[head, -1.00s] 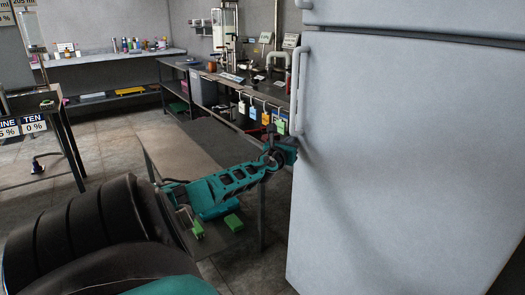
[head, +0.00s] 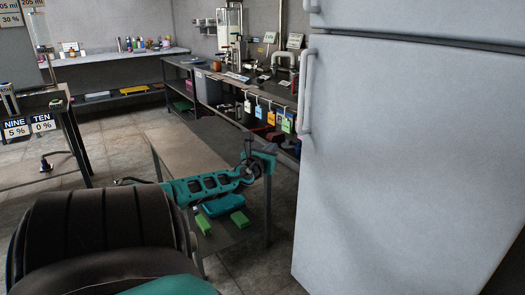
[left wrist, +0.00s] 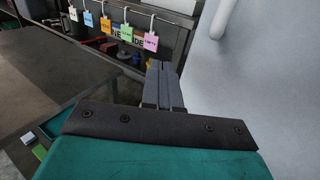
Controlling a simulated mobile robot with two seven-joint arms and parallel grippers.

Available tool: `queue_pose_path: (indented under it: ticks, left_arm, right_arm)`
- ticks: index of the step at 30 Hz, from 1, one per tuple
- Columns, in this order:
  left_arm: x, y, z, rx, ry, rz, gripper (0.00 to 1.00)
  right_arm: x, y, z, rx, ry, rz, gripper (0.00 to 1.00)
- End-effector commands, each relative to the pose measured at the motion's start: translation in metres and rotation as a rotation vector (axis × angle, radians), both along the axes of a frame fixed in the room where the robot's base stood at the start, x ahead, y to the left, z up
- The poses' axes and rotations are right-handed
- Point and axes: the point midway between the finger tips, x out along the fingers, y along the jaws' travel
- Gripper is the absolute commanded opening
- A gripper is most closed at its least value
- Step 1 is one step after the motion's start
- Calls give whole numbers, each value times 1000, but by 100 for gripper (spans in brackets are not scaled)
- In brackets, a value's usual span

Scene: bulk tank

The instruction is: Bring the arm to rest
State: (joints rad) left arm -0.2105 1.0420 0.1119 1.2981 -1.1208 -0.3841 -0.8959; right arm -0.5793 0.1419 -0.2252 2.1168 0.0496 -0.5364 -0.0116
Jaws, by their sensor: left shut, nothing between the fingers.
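My left arm comes in from the left in the head view, with a dark padded upper part and a teal slotted forearm. My left gripper (head: 270,149) is at the arm's far end, above the far corner of a low dark table (head: 190,150). In the left wrist view my left gripper's two grey fingers (left wrist: 164,72) lie together, shut, with nothing between them. They point toward the counter with hanging tags. My right gripper is not in view.
A tall grey fridge (head: 410,170) with a handle (head: 305,92) stands close right of the gripper, with a gap between. Green blocks (head: 239,218) and a teal box (head: 222,206) lie below the forearm. Coloured tags (head: 258,112) hang from the counter's edge (head: 235,90).

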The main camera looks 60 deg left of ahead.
Motion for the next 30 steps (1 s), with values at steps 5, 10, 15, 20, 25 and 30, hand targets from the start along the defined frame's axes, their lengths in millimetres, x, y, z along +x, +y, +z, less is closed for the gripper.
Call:
queue_pose_path:
  ticks: [5,10,15,20,25,30]
  left_arm:
    - [-18,-2,0,-1,3,-1,0]
    - [-28,-3,0,-1,1,0,0]
    - [-31,-3,0,0,0,-1,0]
    - [-31,-3,0,0,0,0,0]
    - [-35,-20,-24,-110,-24,-3,0]
    - [-50,-90,-101,-535,-114,14,0]
  right_arm:
    - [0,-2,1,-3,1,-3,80]
    - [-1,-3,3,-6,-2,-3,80]
    - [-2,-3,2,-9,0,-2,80]
    - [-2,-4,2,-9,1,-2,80]
    - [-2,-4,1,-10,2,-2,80]
    - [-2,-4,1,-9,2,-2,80]
